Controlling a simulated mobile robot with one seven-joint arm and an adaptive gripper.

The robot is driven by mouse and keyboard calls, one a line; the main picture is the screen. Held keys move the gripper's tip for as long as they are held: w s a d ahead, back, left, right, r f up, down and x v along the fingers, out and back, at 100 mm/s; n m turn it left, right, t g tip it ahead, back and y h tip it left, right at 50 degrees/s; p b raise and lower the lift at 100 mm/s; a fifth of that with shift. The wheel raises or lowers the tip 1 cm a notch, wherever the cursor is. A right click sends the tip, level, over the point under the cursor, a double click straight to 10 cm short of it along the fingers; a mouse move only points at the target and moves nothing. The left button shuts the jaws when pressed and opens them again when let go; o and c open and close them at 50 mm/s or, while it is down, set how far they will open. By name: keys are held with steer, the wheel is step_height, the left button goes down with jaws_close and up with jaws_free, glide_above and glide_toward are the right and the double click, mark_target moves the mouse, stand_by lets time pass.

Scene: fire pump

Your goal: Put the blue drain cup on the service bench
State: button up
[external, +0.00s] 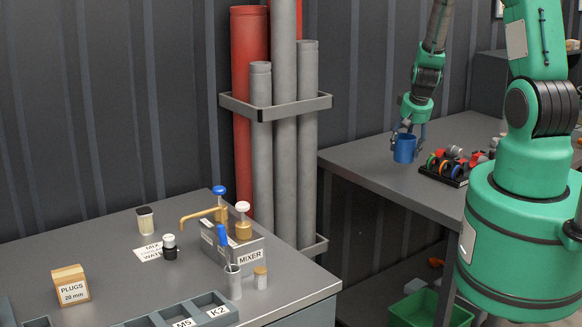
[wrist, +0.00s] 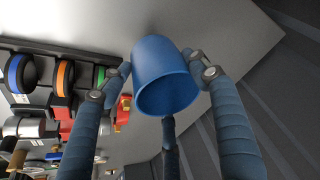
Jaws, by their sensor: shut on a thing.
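The blue drain cup (external: 404,149) is at the left part of the grey bench (external: 358,160) on the right in the external view. My gripper (external: 405,138) is shut around the cup from above. In the wrist view the cup (wrist: 160,65) sits between my gripper's fingers (wrist: 164,80), with its rim toward the camera. I cannot tell whether the cup's base touches the bench top or hangs just above it. Which bench is the service bench is not marked in view.
A dark rack (external: 446,172) with coloured rings and red parts lies just right of the cup. Another bench (external: 60,250) at the left holds a mixer block (external: 232,248) and small containers. Tall pipes (external: 285,150) stand between the benches. A green crate (external: 425,310) is below.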

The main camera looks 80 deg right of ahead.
steer(key=w+d+p, duration=0.2)
steer(key=d+p, duration=0.1)
steer(key=d, duration=0.3)
steer(key=shift+w+f+p, duration=0.3)
steer(key=shift+f, duration=0.05)
steer(key=shift+d, duration=0.1)
steer(key=shift+f+b, duration=1)
steer(key=shift+f, duration=0.75)
steer(key=o, duration=1.2)
steer(key=shift+f, duration=0.15)
steer(key=shift+r, duration=0.6)
steer(key=p+v, duration=0.4)
steer(key=v, duration=0.7)
